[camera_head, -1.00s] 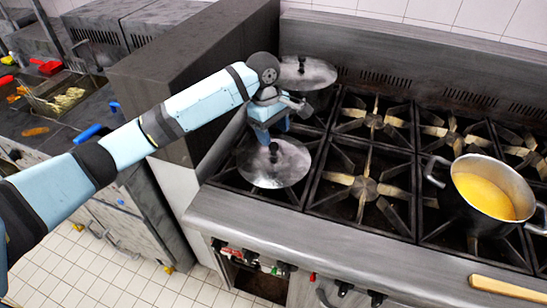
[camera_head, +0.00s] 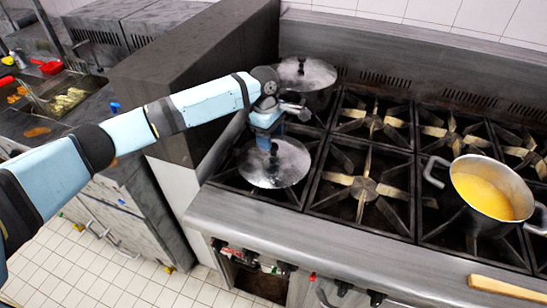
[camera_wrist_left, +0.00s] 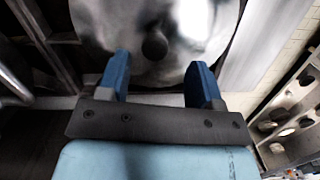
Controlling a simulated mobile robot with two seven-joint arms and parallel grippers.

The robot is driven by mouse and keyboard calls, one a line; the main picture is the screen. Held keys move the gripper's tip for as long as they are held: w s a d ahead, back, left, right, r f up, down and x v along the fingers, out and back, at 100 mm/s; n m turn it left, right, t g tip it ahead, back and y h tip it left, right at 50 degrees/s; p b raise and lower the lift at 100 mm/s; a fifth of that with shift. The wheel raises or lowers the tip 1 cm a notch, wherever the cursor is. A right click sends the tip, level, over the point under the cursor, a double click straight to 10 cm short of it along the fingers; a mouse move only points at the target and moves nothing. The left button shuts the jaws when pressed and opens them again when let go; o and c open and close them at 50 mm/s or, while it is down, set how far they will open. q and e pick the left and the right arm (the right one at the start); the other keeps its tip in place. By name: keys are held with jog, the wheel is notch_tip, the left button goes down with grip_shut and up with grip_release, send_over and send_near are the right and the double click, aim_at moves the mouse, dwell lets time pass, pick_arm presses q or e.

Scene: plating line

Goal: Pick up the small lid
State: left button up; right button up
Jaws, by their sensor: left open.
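A round metal lid (camera_head: 275,172) lies on the front left burner in the head view, with its dark knob largely hidden by my gripper. I take it to be the small lid. It fills the top of the left wrist view (camera_wrist_left: 190,22), where its black knob (camera_wrist_left: 155,45) shows. My left gripper (camera_head: 264,143) is open and empty, pointing down at the knob from above. In the left wrist view its blue fingers (camera_wrist_left: 160,65) stand apart on either side of the knob's line; contact cannot be told. My right gripper is not in view.
Another metal lid (camera_head: 303,72) with a dark knob sits on a pot behind, close to my gripper. A pot of yellow food (camera_head: 490,190) stands at the right. A dark wall (camera_head: 195,75) rises left of the stove. The middle burners (camera_head: 365,188) are clear.

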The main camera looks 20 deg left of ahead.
aim_at(273, 145)
pick_arm(q)
jog(key=f, duration=0.4)
jog(key=shift+w+d+f, duration=0.1)
jog(key=shift+w+d, duration=0.1)
jog(key=shift+d, duration=0.1)
grip_shut()
